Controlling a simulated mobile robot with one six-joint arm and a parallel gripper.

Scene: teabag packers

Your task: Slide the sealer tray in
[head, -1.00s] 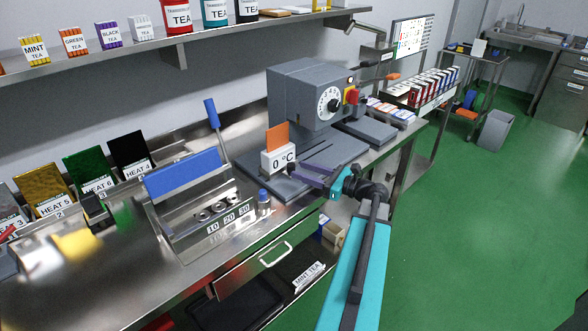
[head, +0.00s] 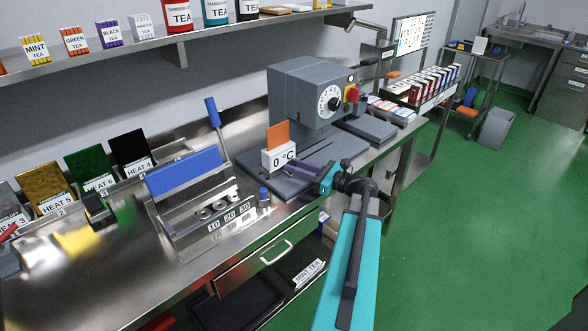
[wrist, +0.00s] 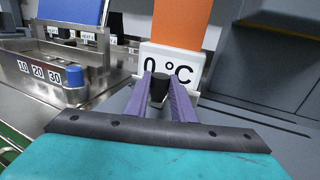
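The sealer (head: 308,95) is a grey machine with a white dial and a red and yellow switch. It stands on the steel bench. A flat grey plate (head: 247,160), which looks like the sealer tray, lies at its base. A white 0 °C block (head: 270,163) with an orange panel (head: 278,137) stands by it. My gripper (head: 289,165) is just right of this block. In the wrist view its purple fingers (wrist: 159,82) are on both sides of a small black knob (wrist: 159,93), in front of the 0 °C block (wrist: 188,67). I cannot tell whether they touch it.
A steel fixture (head: 190,220) with a blue-topped press (head: 184,172) stands left of my gripper. A blue-capped post (head: 264,195) is close below it. A second grey plate (head: 370,131) lies to the right.

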